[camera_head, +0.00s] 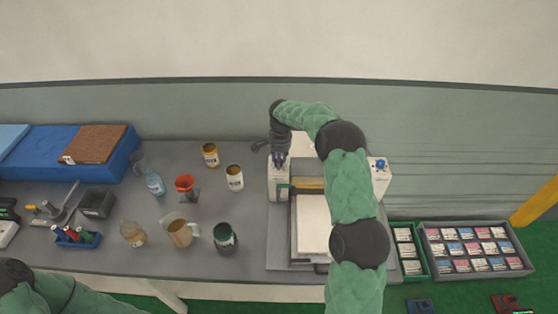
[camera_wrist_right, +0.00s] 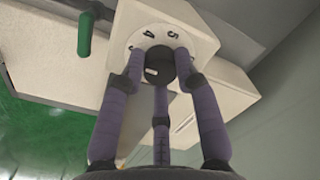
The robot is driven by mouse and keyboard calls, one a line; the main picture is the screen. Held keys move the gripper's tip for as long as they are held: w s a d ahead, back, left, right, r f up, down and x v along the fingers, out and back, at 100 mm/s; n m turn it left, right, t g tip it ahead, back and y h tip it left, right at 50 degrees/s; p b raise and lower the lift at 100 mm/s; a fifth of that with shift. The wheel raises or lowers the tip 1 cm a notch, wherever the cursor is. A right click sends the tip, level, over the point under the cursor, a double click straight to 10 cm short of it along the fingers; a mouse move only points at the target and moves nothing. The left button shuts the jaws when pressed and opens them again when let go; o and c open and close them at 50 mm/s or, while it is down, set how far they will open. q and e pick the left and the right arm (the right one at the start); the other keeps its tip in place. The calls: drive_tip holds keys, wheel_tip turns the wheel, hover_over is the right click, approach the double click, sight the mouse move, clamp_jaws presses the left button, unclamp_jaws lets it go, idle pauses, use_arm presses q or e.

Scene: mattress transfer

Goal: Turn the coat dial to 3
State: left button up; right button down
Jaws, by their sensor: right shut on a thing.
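The coat dial is a black knob (camera_wrist_right: 159,66) on a pale round face with numbers, set on a white box (camera_wrist_right: 185,18) of the machine. A 4 and a 5 seem to show on the face; the other numbers are hidden or unclear. My right gripper (camera_wrist_right: 160,68) has its purple fingers shut around the knob. In the head view my right gripper (camera_head: 279,160) is over the machine's left white box (camera_head: 279,190), and the knob cannot be made out there. Of my left arm only the green sleeve shows at the lower left; its gripper is out of view.
The machine has a white flat bed (camera_head: 313,225) and a blue knob (camera_head: 380,164) at its right. Jars, a dark green can (camera_head: 225,238) and a jug (camera_head: 180,232) stand to its left. A grey crate of small packets (camera_head: 430,236) is at right.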

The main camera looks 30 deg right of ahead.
drive_tip(key=shift+s+a+f, duration=0.15)
drive_tip(key=shift+f, duration=0.15)
drive_tip(key=c, duration=0.9)
unclamp_jaws()
drive_tip(key=shift+r, duration=0.15)
drive_tip(key=shift+r, duration=0.15)
drive_tip(key=shift+r, duration=0.25)
wheel_tip(320, 180, up, 11)
drive_tip(key=shift+s, duration=0.1)
